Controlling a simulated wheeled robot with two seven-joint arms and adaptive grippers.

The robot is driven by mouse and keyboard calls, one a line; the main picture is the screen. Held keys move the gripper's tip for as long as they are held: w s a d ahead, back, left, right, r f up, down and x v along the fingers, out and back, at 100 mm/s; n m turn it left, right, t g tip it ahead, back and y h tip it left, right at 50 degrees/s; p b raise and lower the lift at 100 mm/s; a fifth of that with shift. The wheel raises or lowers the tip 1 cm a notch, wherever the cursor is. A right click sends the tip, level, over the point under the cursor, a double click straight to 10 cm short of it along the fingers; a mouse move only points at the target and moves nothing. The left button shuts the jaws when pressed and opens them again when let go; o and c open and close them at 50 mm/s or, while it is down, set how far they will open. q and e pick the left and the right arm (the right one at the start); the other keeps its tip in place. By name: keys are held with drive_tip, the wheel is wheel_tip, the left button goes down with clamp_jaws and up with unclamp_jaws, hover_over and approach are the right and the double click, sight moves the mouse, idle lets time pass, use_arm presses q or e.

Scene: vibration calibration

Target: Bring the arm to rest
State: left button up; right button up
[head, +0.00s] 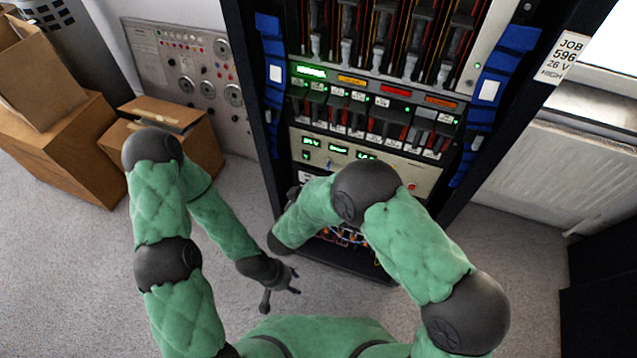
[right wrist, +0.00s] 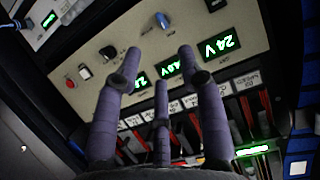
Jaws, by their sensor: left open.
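My left gripper (head: 282,288) hangs low over the carpet in the head view, left of the rack's foot. Its dark fingers are apart with nothing between them. My right arm bends in front of the rack in the head view, and its gripper is mostly hidden there. In the right wrist view my right gripper (right wrist: 160,62) has its purple-grey fingers spread and empty. They point at a beige panel (right wrist: 95,52) with green "24 V" displays, a blue knob and a red button. I cannot tell whether they touch it.
The tall black equipment rack (head: 262,130) stands just ahead, with wires near its foot. Cardboard boxes (head: 75,160) stand on the left. A grey wall panel with dials (head: 190,75) is behind. A radiator (head: 550,175) is on the right. Carpet (head: 60,270) is clear at left.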

drive_tip(key=shift+s, duration=0.1)
idle(0.5)
drive_tip(key=s+d+f+n+g+y, duration=0.1)
drive_tip(key=s+d+f+g+y, duration=0.1)
drive_tip(key=d+f+g, duration=0.3)
drive_tip(key=s+d+f+y, duration=0.1)
drive_tip(key=d+f+y, duration=0.15)
drive_tip(key=f, duration=0.45)
drive_tip(key=s+d+f+g+y, duration=0.2)
drive_tip(key=s+g, duration=0.1)
drive_tip(key=s, duration=0.7)
drive_tip(key=s+d+f+g+y, duration=0.1)
drive_tip(key=s+d+f+g, duration=0.2)
drive_tip(key=s, duration=0.7)
drive_tip(key=shift+d+f+g+y, duration=0.25)
drive_tip(key=shift+g+y, duration=0.1)
drive_tip(key=shift+g, duration=0.35)
